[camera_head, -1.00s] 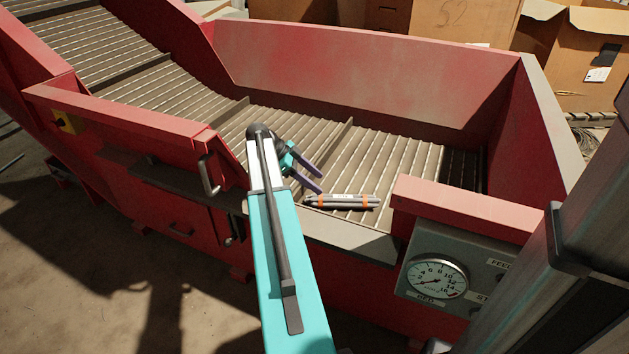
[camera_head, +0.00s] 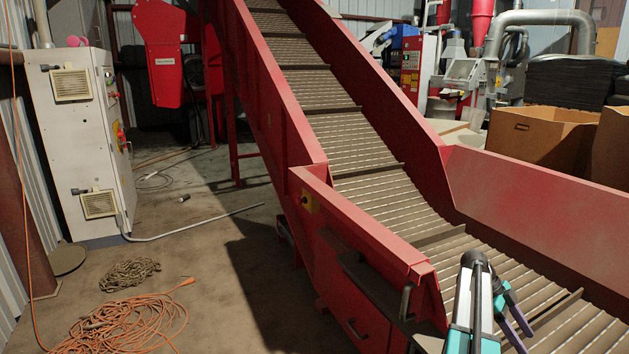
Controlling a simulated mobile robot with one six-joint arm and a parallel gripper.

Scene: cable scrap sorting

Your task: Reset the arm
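My arm (camera_head: 472,318) shows at the lower right, reaching over the front edge of the red conveyor hopper (camera_head: 548,178). My gripper (camera_head: 514,318) hangs above the slatted belt (camera_head: 401,212). Its two purple-grey fingers look spread apart, with nothing visible between them. The fingers run close to the bottom of the picture. The grey and orange cylindrical piece seen on the belt earlier is out of view now.
The red conveyor incline (camera_head: 285,95) rises toward the back. A white cabinet (camera_head: 90,150) stands at left. A coiled orange cable (camera_head: 125,325) and a chain (camera_head: 130,273) lie on the floor. Cardboard boxes (camera_head: 540,137) stand beyond the hopper at right. The floor between cabinet and conveyor is mostly clear.

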